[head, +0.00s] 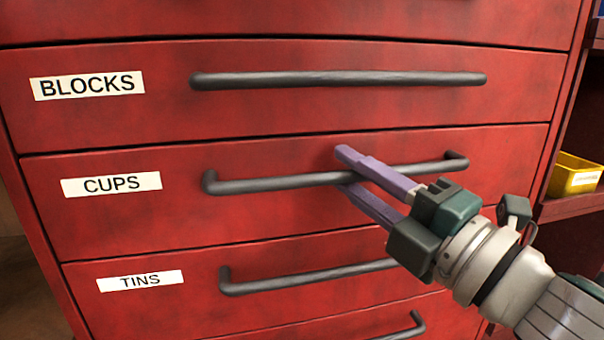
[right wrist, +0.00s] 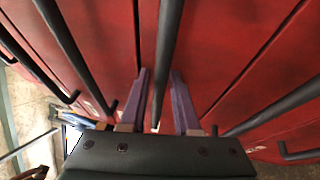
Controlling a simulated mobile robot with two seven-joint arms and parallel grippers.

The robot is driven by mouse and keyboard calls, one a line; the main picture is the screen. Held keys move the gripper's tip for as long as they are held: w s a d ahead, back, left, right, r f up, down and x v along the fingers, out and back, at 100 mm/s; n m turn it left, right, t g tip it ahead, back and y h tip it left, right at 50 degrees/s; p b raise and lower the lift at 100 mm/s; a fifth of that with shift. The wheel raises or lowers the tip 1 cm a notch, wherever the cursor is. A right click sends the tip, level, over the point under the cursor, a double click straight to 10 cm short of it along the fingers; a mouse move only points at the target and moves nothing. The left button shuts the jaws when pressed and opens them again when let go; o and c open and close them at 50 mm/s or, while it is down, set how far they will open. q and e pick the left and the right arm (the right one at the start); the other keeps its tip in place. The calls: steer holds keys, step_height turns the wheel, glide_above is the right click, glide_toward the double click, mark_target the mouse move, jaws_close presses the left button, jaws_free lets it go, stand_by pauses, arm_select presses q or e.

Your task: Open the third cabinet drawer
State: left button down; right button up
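The red cabinet drawer labelled CUPS (head: 110,215) is shut, its front level with the others. It has a dark bar handle (head: 280,183). My right gripper (head: 346,170) reaches in from the lower right, with one purple finger above this handle and one below. In the right wrist view the handle (right wrist: 168,50) runs between the two spread fingers (right wrist: 160,76), with gaps beside it, so the gripper is open around the bar. My left gripper is not in view.
The BLOCKS drawer (head: 330,110) is above and the TINS drawer (head: 200,295) below, both shut with similar handles. Part of another drawer front (head: 300,20) shows at the top. A yellow bin (head: 575,177) sits on a shelf at the right.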

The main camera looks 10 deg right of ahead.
jaws_close()
stand_by(1.2)
